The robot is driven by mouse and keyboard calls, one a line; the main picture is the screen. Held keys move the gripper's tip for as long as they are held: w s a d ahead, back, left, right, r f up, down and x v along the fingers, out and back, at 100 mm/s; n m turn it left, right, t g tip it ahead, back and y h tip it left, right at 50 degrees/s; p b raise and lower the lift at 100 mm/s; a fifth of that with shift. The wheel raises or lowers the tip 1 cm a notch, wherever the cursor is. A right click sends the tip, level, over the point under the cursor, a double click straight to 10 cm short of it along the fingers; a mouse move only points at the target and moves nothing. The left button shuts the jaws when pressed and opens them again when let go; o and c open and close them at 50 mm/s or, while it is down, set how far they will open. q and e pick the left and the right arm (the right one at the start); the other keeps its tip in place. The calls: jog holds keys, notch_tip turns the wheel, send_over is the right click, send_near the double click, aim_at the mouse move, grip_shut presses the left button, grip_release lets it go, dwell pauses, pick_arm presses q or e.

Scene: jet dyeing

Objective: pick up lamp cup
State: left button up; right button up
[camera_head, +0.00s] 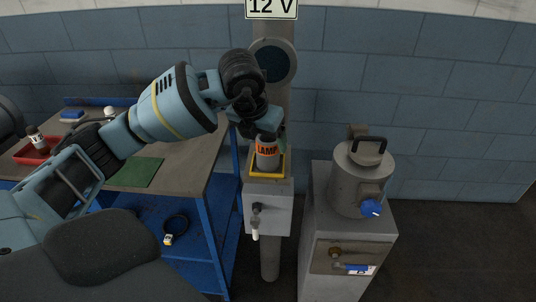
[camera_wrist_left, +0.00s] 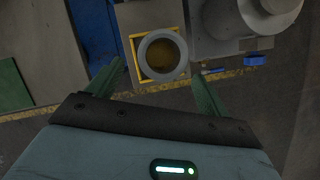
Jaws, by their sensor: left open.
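The lamp cup (camera_head: 267,153) is a grey cylinder with an orange label reading "LAMP". It stands upright in a yellow-edged square holder (camera_head: 254,174) on top of the grey post box. In the left wrist view the cup (camera_wrist_left: 163,56) shows from above as a round grey rim with a brownish inside. My left gripper (camera_head: 276,138) is at the cup's upper part in the head view. In the left wrist view its two green fingers (camera_wrist_left: 155,78) are spread apart, one to either side of the cup's near edge. Whether they touch the cup cannot be told. My right gripper is not in view.
A grey machine with a lidded cylinder (camera_head: 362,178) and blue knob (camera_head: 371,208) stands right of the post. A valve (camera_head: 256,222) sticks out below the holder. A blue-framed workbench (camera_head: 207,170) with a green mat (camera_head: 136,172) and red tray (camera_head: 34,153) stands left.

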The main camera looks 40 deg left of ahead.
pick_arm(q)
jog(key=shift+w+f, duration=0.3)
jog(key=shift+f, duration=0.1)
jog(key=x, duration=0.4)
jog(key=shift+w+a+f, duration=0.1)
jog(key=shift+w+f, duration=0.1)
jog(key=shift+w, duration=0.1)
jog(key=shift+f, duration=0.2)
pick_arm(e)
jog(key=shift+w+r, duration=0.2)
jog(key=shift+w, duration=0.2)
pick_arm(q)
jog(key=shift+c, duration=0.3)
jog(key=c, duration=1.1)
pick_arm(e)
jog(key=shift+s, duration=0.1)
pick_arm(q)
jog(key=shift+r, duration=0.15)
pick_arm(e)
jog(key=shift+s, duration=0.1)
